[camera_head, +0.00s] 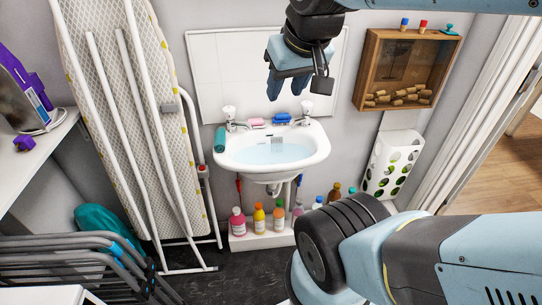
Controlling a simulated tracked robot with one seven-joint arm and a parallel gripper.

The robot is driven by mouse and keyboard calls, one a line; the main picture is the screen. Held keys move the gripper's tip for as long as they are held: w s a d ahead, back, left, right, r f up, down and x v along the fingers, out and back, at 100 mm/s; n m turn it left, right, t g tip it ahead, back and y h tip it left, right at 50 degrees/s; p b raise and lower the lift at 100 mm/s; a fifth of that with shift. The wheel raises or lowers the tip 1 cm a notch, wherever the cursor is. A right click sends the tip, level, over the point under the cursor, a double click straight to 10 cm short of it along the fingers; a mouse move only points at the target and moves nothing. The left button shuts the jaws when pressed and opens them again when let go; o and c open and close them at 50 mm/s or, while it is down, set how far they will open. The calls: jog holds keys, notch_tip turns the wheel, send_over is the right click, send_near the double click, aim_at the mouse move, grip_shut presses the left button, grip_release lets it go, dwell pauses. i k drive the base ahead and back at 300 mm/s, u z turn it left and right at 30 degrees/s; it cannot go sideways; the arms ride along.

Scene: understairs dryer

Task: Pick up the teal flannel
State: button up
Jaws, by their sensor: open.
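A rolled teal cloth, which looks like the teal flannel (220,139), stands at the left rim of the white washbasin (233,158). My gripper (287,86) hangs in front of the white wall panel, above the basin and up to the right of the flannel. Its jaws are open, with nothing seen between them. It is apart from the flannel.
A pink item (256,122) and a blue brush (282,118) lie along the basin's back, between two taps. Several bottles (259,216) stand below. An ironing board (135,110) leans at left. A cork-filled wooden box (398,101) hangs at right.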

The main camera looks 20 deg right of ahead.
aim_at(219, 140)
jog(key=z, duration=0.95)
jog(key=i, duration=0.6)
jog(key=u, duration=0.85)
